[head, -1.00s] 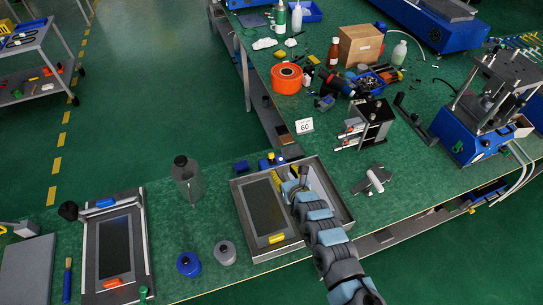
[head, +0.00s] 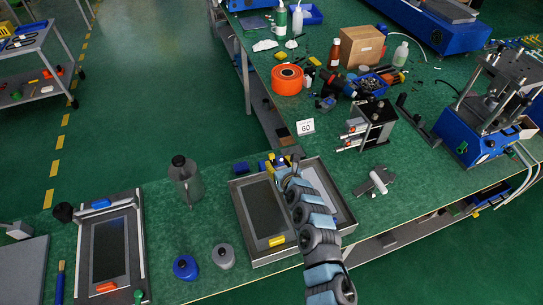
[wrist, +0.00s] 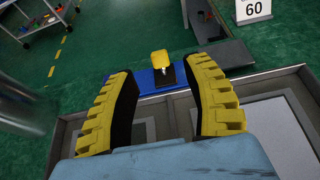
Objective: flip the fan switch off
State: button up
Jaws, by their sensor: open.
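A small switch with a yellow paddle (wrist: 160,60) on a short stem stands on a black plate atop a blue box (wrist: 148,80) in the wrist view. I take it for the fan switch. In the head view the blue box (head: 264,166) lies behind the grey tray, partly hidden by my gripper. My gripper (wrist: 161,68) is open, with ribbed yellow fingers on either side of the paddle in the picture. The paddle shows between the fingertips; I cannot tell the remaining distance. Nothing is held.
The grey tray (head: 345,222) with a dark panel lies under my arm. A "60" card (head: 305,127) and a black-and-silver fixture (head: 370,126) stand beyond to the right.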

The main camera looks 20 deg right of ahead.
aim_at(272, 155)
jog(key=shift+b+x, duration=1.05)
jog(key=shift+x, duration=1.55)
jog(key=shift+b+x, duration=0.3)
jog(key=shift+x, duration=0.55)
jog(key=shift+a, duration=0.1)
grip_shut()
jog(key=shift+f, duration=0.1)
